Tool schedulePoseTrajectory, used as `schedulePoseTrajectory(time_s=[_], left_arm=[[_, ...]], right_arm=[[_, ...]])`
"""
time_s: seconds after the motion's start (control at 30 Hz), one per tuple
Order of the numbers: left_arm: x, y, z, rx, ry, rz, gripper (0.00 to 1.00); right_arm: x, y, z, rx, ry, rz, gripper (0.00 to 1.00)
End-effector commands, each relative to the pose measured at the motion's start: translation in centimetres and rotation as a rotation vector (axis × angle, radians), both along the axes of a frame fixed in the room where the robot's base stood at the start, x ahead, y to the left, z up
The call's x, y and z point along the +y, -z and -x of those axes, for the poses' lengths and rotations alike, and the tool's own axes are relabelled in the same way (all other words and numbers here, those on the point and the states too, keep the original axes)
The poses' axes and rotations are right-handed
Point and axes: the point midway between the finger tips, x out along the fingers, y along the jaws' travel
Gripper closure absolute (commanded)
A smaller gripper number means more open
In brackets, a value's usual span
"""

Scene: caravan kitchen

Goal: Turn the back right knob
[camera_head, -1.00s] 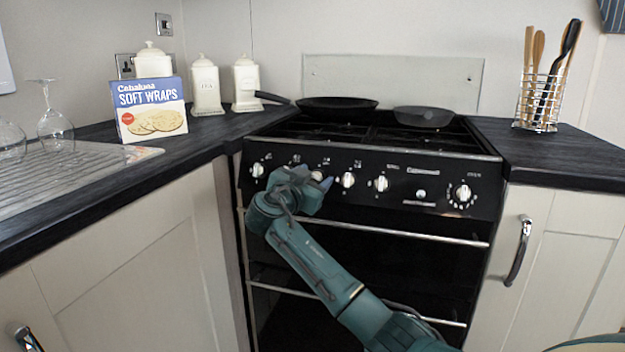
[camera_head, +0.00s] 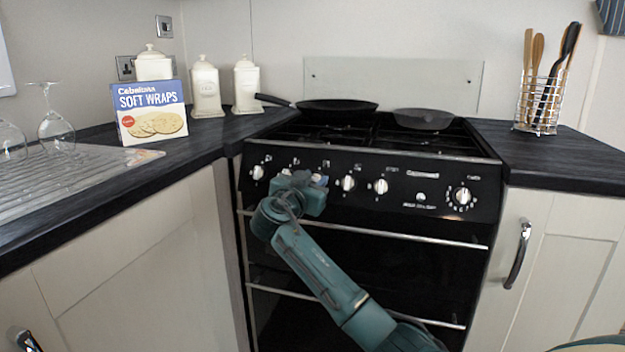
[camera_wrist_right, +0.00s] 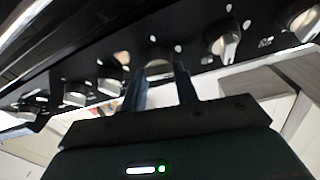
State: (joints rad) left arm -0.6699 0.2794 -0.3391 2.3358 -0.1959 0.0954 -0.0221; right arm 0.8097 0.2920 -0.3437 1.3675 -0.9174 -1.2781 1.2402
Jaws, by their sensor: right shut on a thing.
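The black cooker front (camera_head: 420,172) carries a row of white and silver knobs. My right gripper (camera_head: 319,180) is at the third knob from the left, its arm coming up from the lower right. In the right wrist view the two fingers (camera_wrist_right: 160,88) are shut on that knob (camera_wrist_right: 158,68), one on each side. In the head view the gripper mostly hides this knob. The neighbouring knobs, the second (camera_wrist_right: 225,45) and fourth (camera_wrist_right: 110,84), are outside the fingers. The burner marks are too small to read. My left gripper is not in view.
Two dark pans (camera_head: 338,105) (camera_head: 424,118) stand on the hob. A metal oven handle bar (camera_head: 400,236) runs below the knobs. A soft wraps box (camera_head: 151,112), canisters (camera_head: 206,88) and glasses (camera_head: 56,128) stand left; a utensil basket (camera_head: 540,103) stands right.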

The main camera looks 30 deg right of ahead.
Motion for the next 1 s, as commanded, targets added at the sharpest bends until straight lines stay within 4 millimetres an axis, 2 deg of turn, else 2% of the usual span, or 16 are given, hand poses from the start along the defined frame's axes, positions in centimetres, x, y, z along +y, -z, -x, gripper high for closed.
schedulePoseTrajectory(time_s=[0.2, 0.53, 0.57, 0.6, 0.8, 1.0], left_arm=[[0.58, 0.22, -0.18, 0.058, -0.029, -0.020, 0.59], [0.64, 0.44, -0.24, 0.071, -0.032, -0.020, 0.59], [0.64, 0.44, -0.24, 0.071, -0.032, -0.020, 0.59], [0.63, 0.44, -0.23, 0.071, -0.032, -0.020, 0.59], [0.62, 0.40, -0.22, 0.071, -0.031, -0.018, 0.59], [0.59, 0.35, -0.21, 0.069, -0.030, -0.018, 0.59]], right_arm=[[-0.05, -0.04, 0.09, 0.122, -0.073, 0.100, 0.93], [-0.05, 0.09, 0.08, 0.137, -0.082, 0.114, 0.93], [-0.05, 0.09, 0.08, 0.137, -0.081, 0.115, 0.69], [-0.05, 0.09, 0.08, 0.136, -0.081, 0.114, 0.66], [-0.05, 0.06, 0.08, 0.136, -0.081, 0.114, 0.50], [-0.04, 0.03, 0.07, 0.134, -0.082, 0.115, 0.49]])
